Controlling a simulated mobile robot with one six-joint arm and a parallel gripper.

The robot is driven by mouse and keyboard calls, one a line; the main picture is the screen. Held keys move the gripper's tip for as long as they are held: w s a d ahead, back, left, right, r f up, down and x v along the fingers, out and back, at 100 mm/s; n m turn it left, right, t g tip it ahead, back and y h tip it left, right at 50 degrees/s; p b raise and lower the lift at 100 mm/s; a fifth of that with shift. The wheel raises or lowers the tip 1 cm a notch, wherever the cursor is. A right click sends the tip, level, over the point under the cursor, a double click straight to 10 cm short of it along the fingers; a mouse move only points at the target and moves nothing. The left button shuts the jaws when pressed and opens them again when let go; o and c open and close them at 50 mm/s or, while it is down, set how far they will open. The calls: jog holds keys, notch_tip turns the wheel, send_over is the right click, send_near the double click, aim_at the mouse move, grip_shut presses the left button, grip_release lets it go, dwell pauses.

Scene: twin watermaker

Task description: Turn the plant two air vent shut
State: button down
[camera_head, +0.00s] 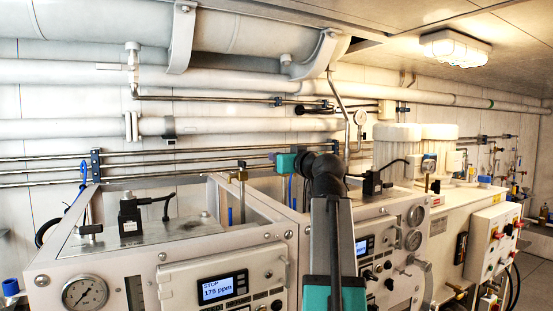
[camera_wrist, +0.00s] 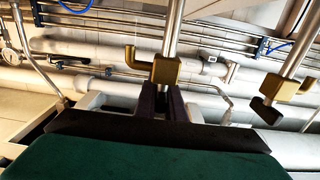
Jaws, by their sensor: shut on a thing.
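In the wrist view a brass valve (camera_wrist: 166,71) sits on an upright steel pipe, with a bent brass outlet pointing left. My gripper (camera_wrist: 164,98) has its two dark fingers closed just below the valve body, at its handle, which they hide. The handle's exact angle cannot be seen. In the head view my gripper's teal body (camera_head: 287,162) is above the middle of the plants, and the gripped valve is not clearly visible there.
A second brass valve (camera_wrist: 286,89) with a dark handle (camera_wrist: 265,110) stands to the right in the wrist view. In the head view a brass valve (camera_head: 242,174) rises left of my gripper. A plant display (camera_head: 222,287) reads STOP, 175 ppm. Pipes (camera_head: 180,155) line the wall behind.

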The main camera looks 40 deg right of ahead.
jog(key=c, duration=1.8)
grip_release()
jog(key=shift+c, duration=0.2)
jog(key=shift+s, duration=0.15)
jog(key=b+v, duration=0.3)
jog(key=v, duration=1)
jog(key=shift+s+b, duration=0.3)
jog(key=shift+a, duration=0.1)
